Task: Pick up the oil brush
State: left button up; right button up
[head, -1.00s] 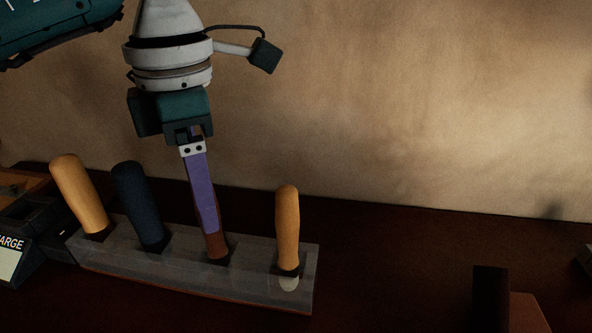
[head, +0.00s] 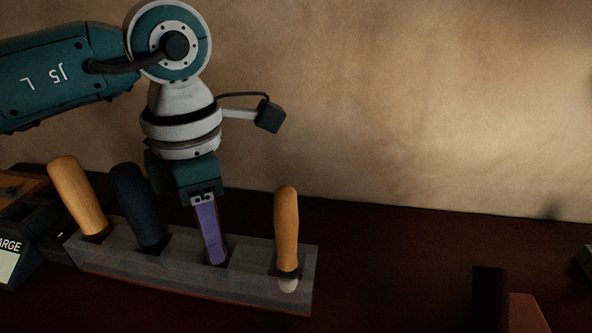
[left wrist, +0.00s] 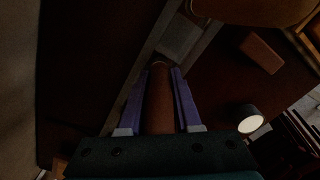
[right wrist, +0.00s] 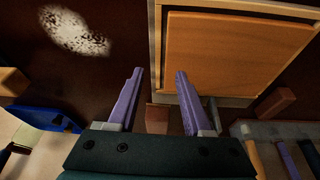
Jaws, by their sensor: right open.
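A clear tool holder (head: 190,281) on the dark table holds several upright handles. They are a tan one (head: 78,195), a dark blue one (head: 136,208) and an orange one (head: 287,230) with a pale lower end. My left gripper (head: 216,262) points down into the holder between the blue and orange handles. In the left wrist view a brown handle (left wrist: 160,100) lies between its purple fingers, very close to both; whether they grip it is unclear. Which handle is the oil brush's cannot be told, as the heads are hidden. My right gripper (right wrist: 159,74) is open and empty.
A box with a "CHARGE" label (head: 10,260) stands at the left. In the right wrist view a wooden panel (right wrist: 235,55) in a pale frame is beyond the fingers.

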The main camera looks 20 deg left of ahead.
pick_arm(q)
grip_shut()
jog(key=shift+r, duration=0.1)
